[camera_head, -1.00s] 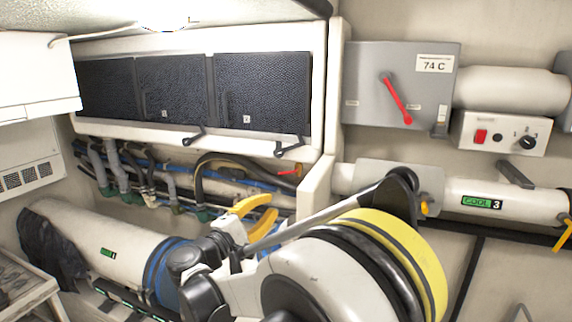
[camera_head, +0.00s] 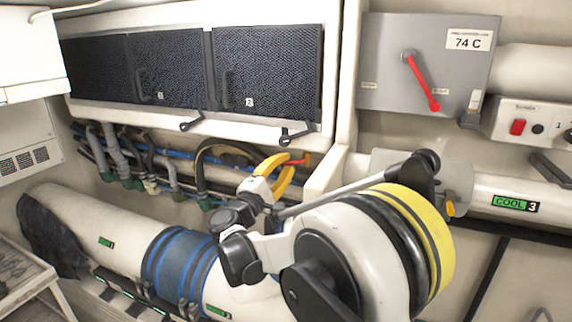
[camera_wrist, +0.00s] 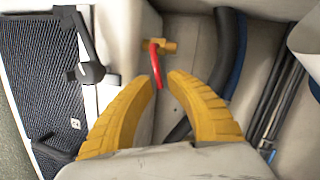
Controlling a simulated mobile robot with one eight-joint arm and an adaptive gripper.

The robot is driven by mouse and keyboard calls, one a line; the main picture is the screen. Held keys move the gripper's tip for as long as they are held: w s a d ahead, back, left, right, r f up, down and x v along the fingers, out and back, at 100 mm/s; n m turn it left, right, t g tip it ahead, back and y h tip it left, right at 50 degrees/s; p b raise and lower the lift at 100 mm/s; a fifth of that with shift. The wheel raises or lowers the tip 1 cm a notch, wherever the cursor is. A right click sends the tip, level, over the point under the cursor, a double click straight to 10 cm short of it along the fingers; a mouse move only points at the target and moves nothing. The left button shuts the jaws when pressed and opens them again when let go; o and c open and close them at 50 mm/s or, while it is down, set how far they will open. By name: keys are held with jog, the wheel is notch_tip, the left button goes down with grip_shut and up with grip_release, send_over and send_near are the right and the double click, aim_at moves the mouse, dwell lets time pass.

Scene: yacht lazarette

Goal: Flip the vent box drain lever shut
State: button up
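The drain lever, a red handle on a brass fitting, shows in the wrist view (camera_wrist: 156,62), hanging down from the fitting at a slight tilt. In the head view the red lever (camera_head: 300,160) is below the right end of the vent box (camera_head: 200,123), a white housing with dark mesh panels. My gripper (camera_head: 290,163) has yellow fingers and is close to the lever. In the wrist view my gripper (camera_wrist: 163,78) is open, with a narrow gap between its tips. The lever's lower end lies at that gap; I cannot tell whether a finger touches it.
Black latches (camera_head: 297,134) stick out below the vent box. A beige wall edge (camera_head: 335,165) stands just right of the lever. Hoses and pipes (camera_head: 165,170) run below the box. A grey switch box with a red handle (camera_head: 420,80) is at the upper right.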

jog(key=shift+w+d, duration=0.1)
jog(key=shift+w, duration=0.1)
jog(key=shift+c, duration=0.5)
grip_shut()
jog(key=shift+r+m, duration=0.3)
jog(key=shift+m, duration=0.5)
jog(key=shift+o, duration=0.5)
grip_release()
